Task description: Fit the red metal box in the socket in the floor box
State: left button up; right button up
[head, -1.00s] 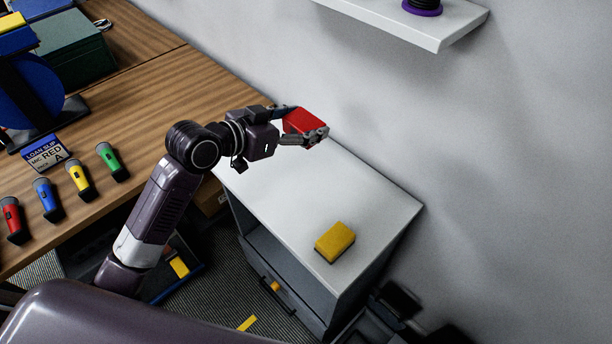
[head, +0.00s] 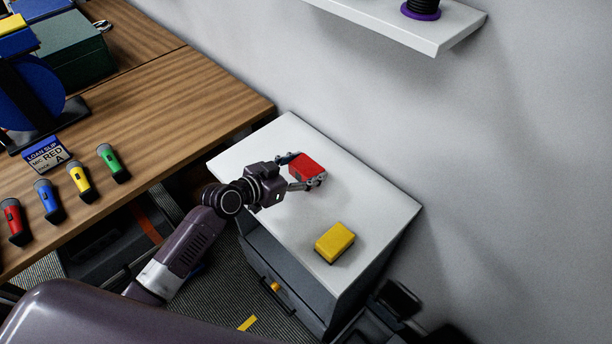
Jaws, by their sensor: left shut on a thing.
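The red metal box (head: 306,165) is a small red block over the white top of the grey cabinet in the head view. My left gripper (head: 303,174) is shut on the red box, its fingers on either side of it. The box is at or just above the cabinet top; I cannot tell whether it touches. The floor box and its socket cannot be made out in this view. My right gripper is not in view.
A yellow box (head: 334,242) lies on the cabinet top (head: 375,205). The wooden desk (head: 190,95) at left carries several coloured microphones (head: 80,182) and a loan slip card (head: 46,154). A wall shelf (head: 400,25) is above. The cabinet top's right part is clear.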

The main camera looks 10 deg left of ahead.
aim_at(298, 180)
pick_arm(q)
jog(key=shift+f, duration=1.8)
jog(key=shift+f+b, duration=0.2)
jog(key=shift+b, duration=0.3)
jog(key=o, duration=1.4)
jog(key=shift+c, duration=0.2)
jog(key=shift+r, duration=0.15)
